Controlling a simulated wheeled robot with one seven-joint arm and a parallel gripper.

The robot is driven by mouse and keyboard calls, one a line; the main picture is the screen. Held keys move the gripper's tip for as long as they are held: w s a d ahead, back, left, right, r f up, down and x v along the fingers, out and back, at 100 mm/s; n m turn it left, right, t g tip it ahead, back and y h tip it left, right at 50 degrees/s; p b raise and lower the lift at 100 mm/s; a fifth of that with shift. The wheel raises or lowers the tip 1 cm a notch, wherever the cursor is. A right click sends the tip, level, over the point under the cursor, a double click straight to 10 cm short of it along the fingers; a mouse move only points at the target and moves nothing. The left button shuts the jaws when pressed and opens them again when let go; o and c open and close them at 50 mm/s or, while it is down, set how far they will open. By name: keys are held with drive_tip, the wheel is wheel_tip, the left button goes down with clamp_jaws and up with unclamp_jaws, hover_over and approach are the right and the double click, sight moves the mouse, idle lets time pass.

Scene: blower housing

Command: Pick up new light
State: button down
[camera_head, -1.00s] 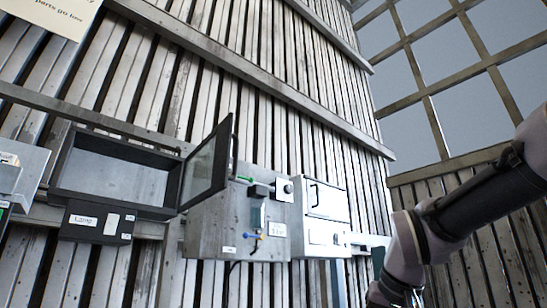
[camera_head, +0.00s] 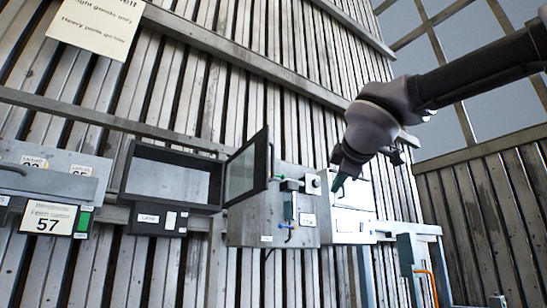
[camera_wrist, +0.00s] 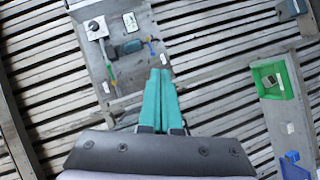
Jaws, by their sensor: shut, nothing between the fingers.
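My gripper (camera_head: 339,183) hangs in front of the wall, just right of a grey panel with small fittings. In the wrist view its two teal fingers (camera_wrist: 160,72) are together with nothing between them. A green-walled tray (camera_wrist: 294,77) shows at the right of the wrist view, with a small grey-and-green item (camera_wrist: 271,80) in it. I cannot tell whether that item is the new light. No other thing is clearly recognisable as a light.
The fittings panel (camera_head: 247,215) carries a white knob (camera_head: 312,184) and a teal part (camera_head: 289,206). Left of it is a black-framed box (camera_head: 171,153) with its glass door (camera_head: 240,172) swung out. A white box (camera_head: 351,224) is behind my gripper. A blue item (camera_wrist: 293,166) shows lower right.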

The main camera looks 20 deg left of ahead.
sight(273, 157)
drive_tip(key=s+a+r+n+y, duration=0.5)
drive_tip(key=s+a+r+n, duration=0.15)
drive_tip(key=a+r, duration=0.35)
drive_tip(key=shift+t, duration=0.4)
drive_tip(key=x, duration=0.7)
drive_tip(key=f+x, duration=0.1)
drive_tip(key=x, duration=0.2)
drive_tip(key=shift+w+a, duration=0.2)
drive_tip(key=shift+a, duration=0.1)
drive_tip(key=w+d, duration=0.5)
drive_tip(key=w, duration=0.3)
drive_tip(key=shift+w+d, duration=0.15)
drive_tip(key=shift+d, duration=0.1)
